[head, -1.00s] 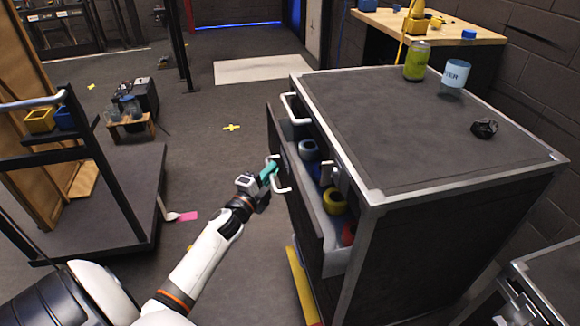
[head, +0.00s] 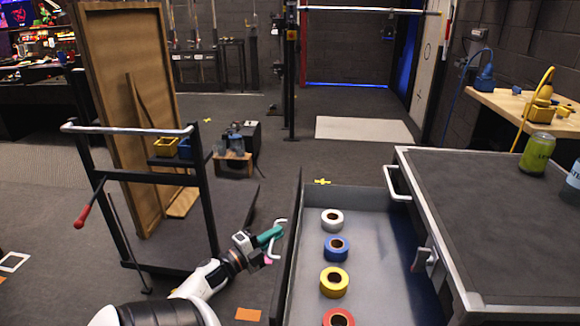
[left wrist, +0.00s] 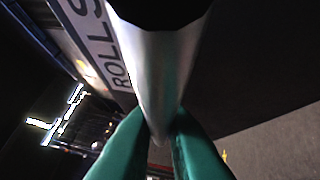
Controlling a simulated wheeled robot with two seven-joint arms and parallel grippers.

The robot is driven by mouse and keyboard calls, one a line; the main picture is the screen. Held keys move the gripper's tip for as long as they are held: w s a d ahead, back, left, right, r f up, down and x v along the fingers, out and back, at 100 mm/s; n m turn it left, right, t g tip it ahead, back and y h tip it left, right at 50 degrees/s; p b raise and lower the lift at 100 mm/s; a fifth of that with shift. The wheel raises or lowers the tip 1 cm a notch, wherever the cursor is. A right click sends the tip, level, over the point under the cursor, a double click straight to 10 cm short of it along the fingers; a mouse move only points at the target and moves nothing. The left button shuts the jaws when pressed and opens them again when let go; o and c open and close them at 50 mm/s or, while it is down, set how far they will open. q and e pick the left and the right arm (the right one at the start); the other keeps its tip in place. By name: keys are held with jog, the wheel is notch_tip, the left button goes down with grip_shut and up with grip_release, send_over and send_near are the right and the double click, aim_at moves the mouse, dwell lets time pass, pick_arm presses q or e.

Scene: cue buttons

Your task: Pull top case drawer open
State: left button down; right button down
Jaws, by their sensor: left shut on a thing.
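The top drawer (head: 365,225) of the dark case (head: 480,210) stands pulled well out to the left in the head view. Its white handle (head: 281,232) is on the drawer's front panel. My left gripper (head: 272,236), with green fingers, is at this handle and shut on it. In the left wrist view the green fingers (left wrist: 160,135) close around the pale handle bar (left wrist: 158,70), and part of a "ROLLS" label (left wrist: 95,45) shows beside it. My right gripper is not in view.
White, blue, yellow and red tape rolls (head: 335,248) lie in a row in the drawer. A dark cart (head: 160,185) stands left of my arm, with open floor between.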

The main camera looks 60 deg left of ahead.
pick_arm(q)
jog(key=shift+s+a, duration=0.4)
jog(key=shift+s, duration=0.05)
jog(key=c, duration=1.5)
grip_release()
jog(key=s, duration=0.4)
jog(key=s+f, duration=0.1)
jog(key=s, duration=0.3)
jog(key=s+d, duration=0.1)
jog(key=s, duration=0.3)
jog(key=shift+f, duration=0.35)
jog(key=shift+w, duration=0.1)
